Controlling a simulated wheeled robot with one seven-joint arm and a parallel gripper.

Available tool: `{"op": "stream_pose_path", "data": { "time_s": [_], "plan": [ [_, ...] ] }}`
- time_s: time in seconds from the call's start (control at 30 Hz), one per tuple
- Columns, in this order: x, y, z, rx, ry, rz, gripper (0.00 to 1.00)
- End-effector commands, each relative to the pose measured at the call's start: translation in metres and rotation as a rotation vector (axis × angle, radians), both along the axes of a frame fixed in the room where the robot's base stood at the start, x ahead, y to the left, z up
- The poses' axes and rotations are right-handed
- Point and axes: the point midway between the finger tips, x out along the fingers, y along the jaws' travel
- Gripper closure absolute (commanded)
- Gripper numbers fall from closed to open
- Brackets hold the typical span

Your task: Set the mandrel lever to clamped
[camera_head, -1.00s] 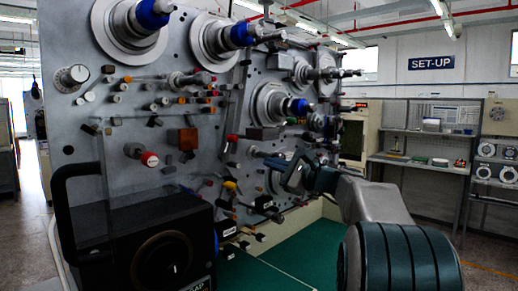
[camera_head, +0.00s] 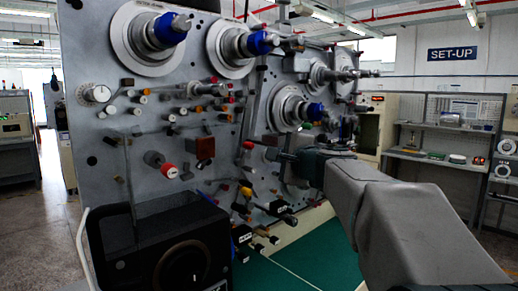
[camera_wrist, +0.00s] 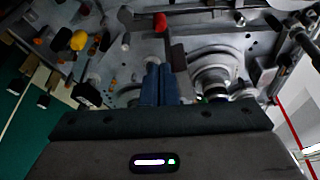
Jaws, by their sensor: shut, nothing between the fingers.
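A lever with a red knob (camera_head: 248,145) sticks out of the grey machine panel (camera_head: 115,180); it probably is the mandrel lever, but no label that I can read confirms it. In the wrist view the red knob (camera_wrist: 160,22) shows just beyond my fingertips. My gripper (camera_head: 272,154) is at the panel's lower right part, close to this lever. In the wrist view my gripper (camera_wrist: 159,66) has its two blue fingers together with nothing between them. I cannot tell whether the fingers touch the lever. My gripper and forearm hide part of the panel behind them.
Blue-collared spindles (camera_head: 262,43) jut from the panel above. A yellow knob (camera_wrist: 78,40) and several black-tipped levers lie left of my fingers in the wrist view. A black box (camera_head: 165,245) stands at front left. The green surface (camera_head: 325,250) below is clear.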

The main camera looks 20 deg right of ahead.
Motion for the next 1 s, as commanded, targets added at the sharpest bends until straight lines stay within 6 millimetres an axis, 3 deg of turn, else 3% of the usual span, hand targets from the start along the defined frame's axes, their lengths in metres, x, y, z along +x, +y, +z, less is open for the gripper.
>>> {"op": "stream_pose_path", "data": {
  "time_s": [0.27,0.7,1.0],
  "plan": [
    [0.014,0.002,-0.001,0.002,0.003,0.003,1.00],
    [0.083,0.009,-0.005,0.003,0.002,0.002,1.00],
    [0.099,0.011,-0.007,0.002,0.000,0.002,1.00]
  ]
}}
